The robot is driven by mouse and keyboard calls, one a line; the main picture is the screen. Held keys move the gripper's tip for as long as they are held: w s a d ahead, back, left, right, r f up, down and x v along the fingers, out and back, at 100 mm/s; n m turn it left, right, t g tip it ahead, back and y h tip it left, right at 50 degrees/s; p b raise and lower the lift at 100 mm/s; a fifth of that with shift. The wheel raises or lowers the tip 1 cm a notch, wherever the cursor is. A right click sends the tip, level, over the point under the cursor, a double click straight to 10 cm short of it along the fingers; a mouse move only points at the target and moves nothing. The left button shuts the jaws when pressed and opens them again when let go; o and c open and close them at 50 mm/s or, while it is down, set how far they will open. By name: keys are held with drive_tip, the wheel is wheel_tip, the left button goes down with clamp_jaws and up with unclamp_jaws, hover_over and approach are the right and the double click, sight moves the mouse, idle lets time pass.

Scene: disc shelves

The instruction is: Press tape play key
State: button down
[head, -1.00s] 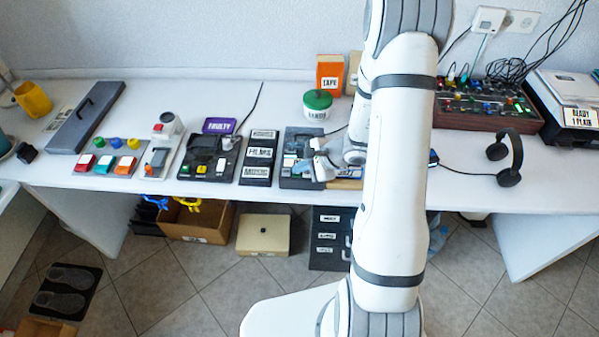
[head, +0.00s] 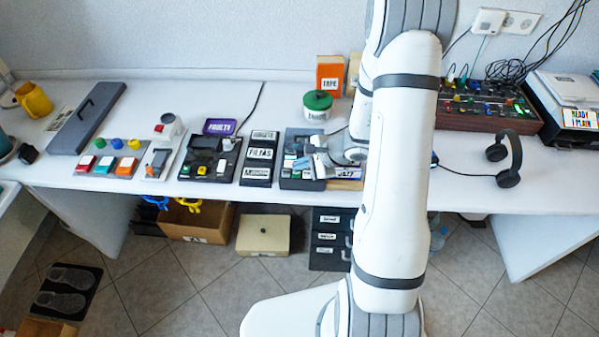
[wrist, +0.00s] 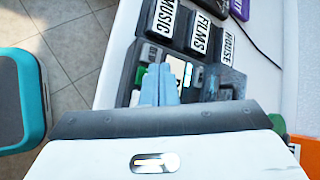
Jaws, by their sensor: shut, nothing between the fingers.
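A dark tape deck (head: 290,183) with small coloured keys stands on the white table, just right of the block of labelled keys. In the wrist view the deck (wrist: 207,82) lies under and beside my fingers, and a green key (wrist: 136,97) shows at their left. My gripper (head: 318,165) is shut and empty, over the deck's right part. In the wrist view its pale blue fingertips (wrist: 172,72) are together and overlap the deck's face. They hide part of the keys, and I cannot tell whether they touch one. The play key's mark is not readable.
The labelled block (head: 260,157) stands close on the deck's left. Another dark device (head: 207,168) is further left, by a purple FAULTY sign (head: 219,126). A green-lidded jar (head: 318,103) stands behind the deck.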

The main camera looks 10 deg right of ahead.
sight(300, 174)
drive_tip(key=shift+r+p, duration=1.4)
drive_tip(key=shift+r, duration=1.15)
drive_tip(key=shift+a+r, duration=0.1)
drive_tip(key=s+a+r+n+g+h, duration=0.1)
drive_tip(key=s+a+r+n+g, duration=0.3)
drive_tip(key=s+r+n, duration=0.7)
drive_tip(key=s+d+r+n+t+h, duration=0.1)
drive_tip(key=s+d+r+n+h, duration=0.3)
drive_tip(key=s+r, duration=0.5)
drive_tip(key=shift+s+r+n+t+h, duration=0.35)
drive_tip(key=shift+r+n+h, duration=0.35)
drive_tip(key=shift+h, duration=0.5)
